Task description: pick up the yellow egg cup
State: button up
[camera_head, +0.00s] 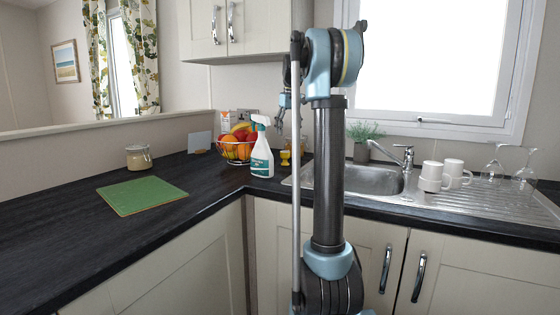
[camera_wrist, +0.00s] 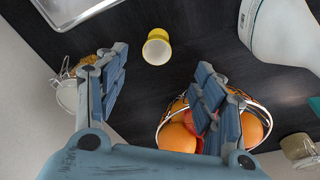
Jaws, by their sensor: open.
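The yellow egg cup (camera_head: 285,158) stands on the dark worktop between the spray bottle and the sink, close to my arm in the head view. In the wrist view the yellow egg cup (camera_wrist: 156,48) lies beyond my fingertips, near the upper middle, seen from above with its pale inside showing. My gripper (camera_wrist: 158,75) is open and empty, its two blue-grey fingers apart, with the cup ahead of the gap between them. In the head view my gripper (camera_head: 286,100) is small and partly hidden behind my arm.
A white spray bottle (camera_head: 262,155) stands just left of the cup, and a wire fruit bowl (camera_head: 236,151) is behind it. A glass jar (camera_wrist: 67,95) is by the left finger.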

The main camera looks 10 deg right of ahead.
send_over(285, 158)
jog(key=w, duration=0.1)
jog(key=f, duration=0.6)
jog(key=shift+w+d+f, duration=0.2)
jog(key=shift+d+f, duration=0.1)
jog(key=shift+f, duration=0.05)
jog(key=shift+w+a+f, duration=0.1)
jog(key=shift+w+f, duration=0.1)
jog(key=shift+f, duration=1.1)
jog(key=shift+w+f, duration=0.2)
jog(key=shift+f, duration=1.05)
jog(key=c, duration=1.2)
